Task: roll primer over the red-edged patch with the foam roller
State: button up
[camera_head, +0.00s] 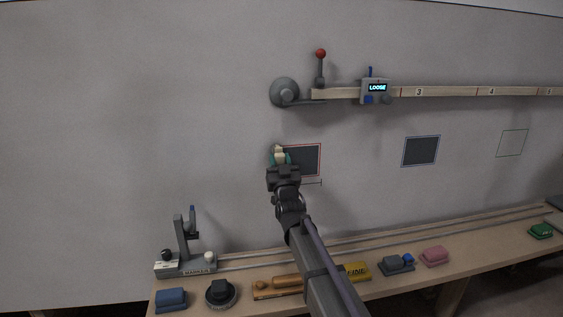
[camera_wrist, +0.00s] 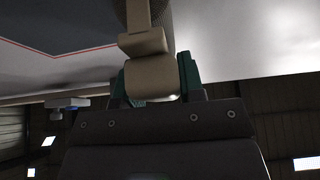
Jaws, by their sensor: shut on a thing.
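The red-edged patch (camera_head: 309,160) is a dark rectangle with a thin red border on the grey wall. Its left part is hidden behind my gripper. My gripper (camera_head: 281,159) is at the patch's left edge, its green fingers shut on the beige grip of the foam roller (camera_head: 278,149). In the wrist view the beige grip (camera_wrist: 151,82) sits between the green fingers (camera_wrist: 154,79), and the roller head is partly cut off at the top. The patch (camera_wrist: 40,22) and its red line show at upper left there. I cannot tell whether the roller touches the wall.
A rail (camera_head: 455,91) with a display box reading LOOSE (camera_head: 377,88) runs above the patch. A blue-edged dark patch (camera_head: 420,151) and a green-edged patch (camera_head: 512,143) are to the right. The bench (camera_head: 235,277) below carries a marker stand (camera_head: 185,250) and several tools and blocks.

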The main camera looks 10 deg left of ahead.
jog(key=shift+c, duration=1.1)
jog(key=shift+s, duration=0.1)
jog(key=shift+s+d, duration=0.15)
jog(key=shift+s, duration=0.35)
jog(key=shift+s+d, duration=0.25)
jog(key=shift+s, duration=0.55)
jog(key=shift+s+d, duration=0.25)
jog(key=shift+s, duration=0.5)
jog(key=shift+s+d, duration=0.25)
jog(key=shift+s, duration=0.55)
jog(key=shift+r, duration=0.1)
jog(key=shift+s+d, duration=0.25)
jog(key=shift+s, duration=0.55)
jog(key=shift+s+d, duration=0.25)
jog(key=shift+s, duration=0.55)
jog(key=shift+s+d, duration=0.25)
jog(key=shift+s, duration=0.55)
